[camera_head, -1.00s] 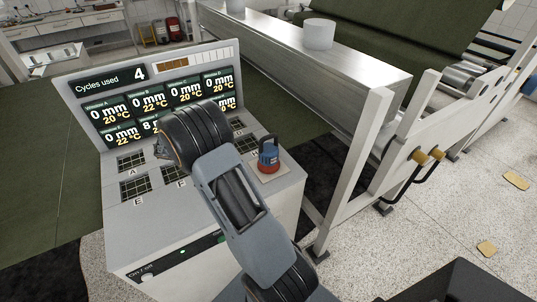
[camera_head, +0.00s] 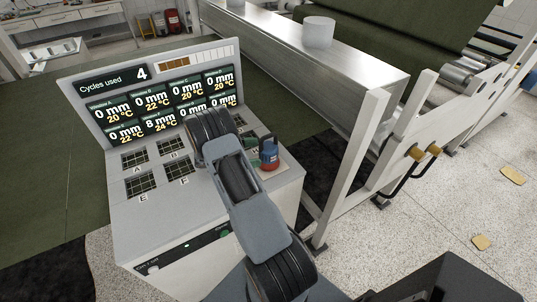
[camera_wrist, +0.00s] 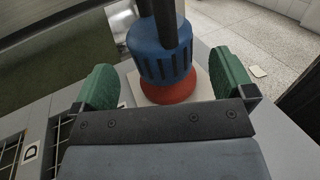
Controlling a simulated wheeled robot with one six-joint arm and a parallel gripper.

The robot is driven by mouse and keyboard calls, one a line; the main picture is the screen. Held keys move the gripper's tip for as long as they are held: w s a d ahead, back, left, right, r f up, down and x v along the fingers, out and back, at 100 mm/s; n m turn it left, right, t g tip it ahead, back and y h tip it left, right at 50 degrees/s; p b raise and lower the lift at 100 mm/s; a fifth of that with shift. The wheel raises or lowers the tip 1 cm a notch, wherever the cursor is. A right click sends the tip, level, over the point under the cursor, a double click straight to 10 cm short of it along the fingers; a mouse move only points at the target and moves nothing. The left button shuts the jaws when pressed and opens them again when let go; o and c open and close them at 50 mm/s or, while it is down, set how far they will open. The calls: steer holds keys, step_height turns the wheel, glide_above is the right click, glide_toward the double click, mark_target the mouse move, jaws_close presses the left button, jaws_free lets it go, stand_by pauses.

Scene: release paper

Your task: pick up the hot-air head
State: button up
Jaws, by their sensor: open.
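The hot-air head (camera_head: 270,153) has a blue body with a red base and a dark upper part. It stands upright on a pale pad at the right end of the console top. In the wrist view the hot-air head (camera_wrist: 166,55) sits beyond and between my gripper's two green fingers (camera_wrist: 172,88). The fingers are apart, one on each side, with visible gaps. In the head view my gripper (camera_head: 255,150) is beside the hot-air head, partly hidden behind my arm.
The console (camera_head: 125,215) carries grid windows marked with letters and an upright display panel (camera_head: 160,95) behind them. A metal beam (camera_head: 300,60) and a white frame (camera_head: 350,160) stand close on the right. Speckled floor (camera_head: 440,220) lies beyond.

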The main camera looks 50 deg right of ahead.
mark_target(269, 150)
steer(key=shift+p+x, duration=1.2)
steer(key=shift+x, duration=1.55)
steer(key=shift+f, duration=0.15)
steer(key=shift+c, duration=0.5)
steer(key=c, duration=1.5)
steer(key=shift+c, duration=1)
steer(key=shift+r, duration=0.25)
